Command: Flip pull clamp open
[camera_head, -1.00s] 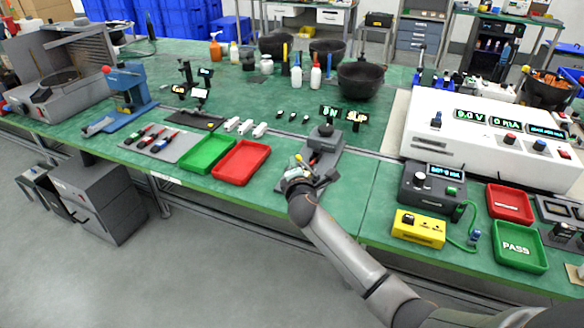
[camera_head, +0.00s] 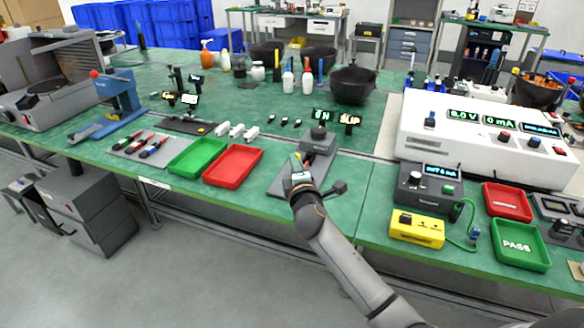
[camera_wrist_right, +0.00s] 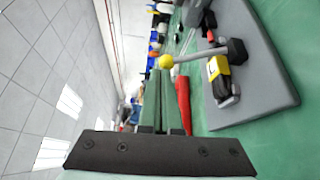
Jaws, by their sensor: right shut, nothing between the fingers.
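The clamp fixture has a grey base plate (camera_head: 283,182) at the table's front edge, with a dark grey block (camera_head: 320,141) at its back. My left gripper is out of view.
A red tray (camera_head: 233,181) and a green tray (camera_head: 173,168) lie left of the fixture. A yellow box (camera_head: 417,238) and a dark meter (camera_head: 420,196) stand to the right. Small sign displays (camera_head: 349,119) stand behind.

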